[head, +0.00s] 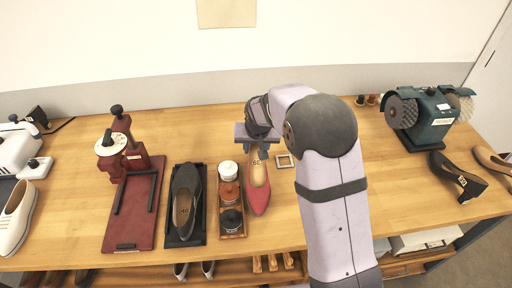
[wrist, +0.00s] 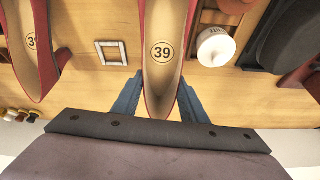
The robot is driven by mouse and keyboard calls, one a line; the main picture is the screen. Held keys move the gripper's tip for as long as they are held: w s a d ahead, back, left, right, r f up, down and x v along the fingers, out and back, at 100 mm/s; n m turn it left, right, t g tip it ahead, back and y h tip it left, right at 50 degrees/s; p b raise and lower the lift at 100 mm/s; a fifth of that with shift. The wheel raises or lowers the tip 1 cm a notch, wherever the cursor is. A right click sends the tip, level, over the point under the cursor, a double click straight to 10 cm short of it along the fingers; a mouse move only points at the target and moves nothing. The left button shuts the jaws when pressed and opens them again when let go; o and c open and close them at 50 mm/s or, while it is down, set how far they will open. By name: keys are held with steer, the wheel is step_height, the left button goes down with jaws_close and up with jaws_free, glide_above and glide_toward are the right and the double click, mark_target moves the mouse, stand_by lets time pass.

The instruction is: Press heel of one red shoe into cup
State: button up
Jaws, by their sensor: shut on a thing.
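A red pointed shoe with a tan insole marked 39 (head: 259,190) is in my gripper (head: 258,152), its toe toward the table's front edge. In the wrist view the blue fingers (wrist: 157,103) close on both sides of the heel end of this shoe (wrist: 160,75). A second red shoe marked 39 (wrist: 44,68) shows at the left of the wrist view; my arm hides it in the head view. A small square pale-rimmed piece (head: 285,161), likely the cup, lies between the shoes; it also shows in the wrist view (wrist: 122,53). The held shoe's heel tip is hidden.
A wooden tray with jars (head: 231,233) stands close left of the held shoe. Further left are a black shoe on a dark tray (head: 185,203) and a red press (head: 131,205). A green brush machine (head: 433,117) and a black heeled shoe (head: 455,178) are at right.

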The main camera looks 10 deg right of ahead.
steer(key=shift+f+b, duration=0.85)
steer(key=shift+f, duration=0.3)
steer(key=o, duration=1.2)
steer(key=shift+r, duration=0.1)
steer(key=shift+b+v, duration=1)
steer(key=shift+v, duration=2.65)
steer(key=s+d+f+n+g, duration=0.15)
steer(key=s+d+f, duration=0.25)
steer(key=s, duration=1)
steer(key=s+d+f+g, duration=0.3)
steer(key=s, duration=1.2)
step_height(320, 180, down, 12)
steer(key=b, duration=1.1)
steer(key=shift+w+d, duration=0.15)
steer(key=shift+d, duration=0.05)
